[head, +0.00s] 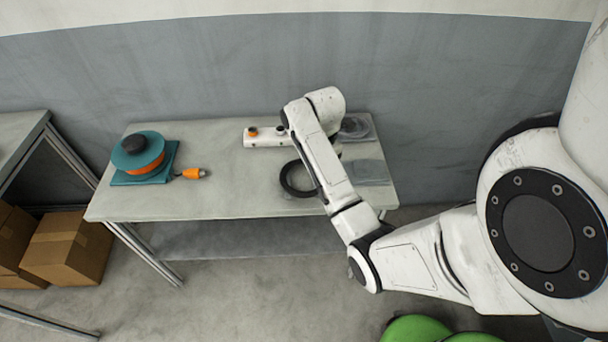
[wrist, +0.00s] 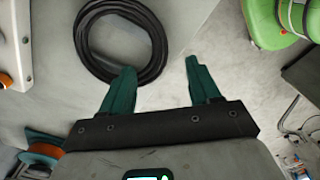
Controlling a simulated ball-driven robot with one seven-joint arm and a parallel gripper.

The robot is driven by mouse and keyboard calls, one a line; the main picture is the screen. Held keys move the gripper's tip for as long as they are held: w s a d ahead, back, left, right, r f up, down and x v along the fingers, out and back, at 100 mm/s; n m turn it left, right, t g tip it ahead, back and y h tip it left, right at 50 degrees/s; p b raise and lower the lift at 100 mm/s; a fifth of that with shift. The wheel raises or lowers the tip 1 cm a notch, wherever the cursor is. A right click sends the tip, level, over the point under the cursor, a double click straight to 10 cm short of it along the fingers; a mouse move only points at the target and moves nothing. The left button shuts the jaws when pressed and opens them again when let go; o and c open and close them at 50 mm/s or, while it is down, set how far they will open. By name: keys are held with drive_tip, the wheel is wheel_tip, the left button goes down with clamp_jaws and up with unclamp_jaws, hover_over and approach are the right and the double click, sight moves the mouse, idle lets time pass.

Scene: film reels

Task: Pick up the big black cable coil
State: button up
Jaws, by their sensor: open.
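The big black cable coil (head: 286,181) lies flat on the table, left of my forearm in the head view, which hides part of its right side. In the wrist view the coil (wrist: 84,42) is a thick black ring near the top left, with bare table showing through its middle. My gripper (wrist: 160,75) is open and empty in the wrist view, with two green fingers spread apart. The left fingertip overlaps the coil's lower right edge in the picture; I cannot tell whether it touches. In the head view my arm hides the gripper.
Cardboard boxes (head: 68,247) stand at left. A green object (head: 415,327) is on the floor.

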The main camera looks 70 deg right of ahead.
drive_tip(key=shift+s+d+f+p, duration=0.1)
drive_tip(key=shift+f+p, duration=0.1)
drive_tip(key=shift+f, duration=2)
drive_tip(key=shift+s+f+p, duration=0.1)
drive_tip(key=shift+f+p, duration=0.1)
drive_tip(key=shift+f, duration=2)
clamp_jaws()
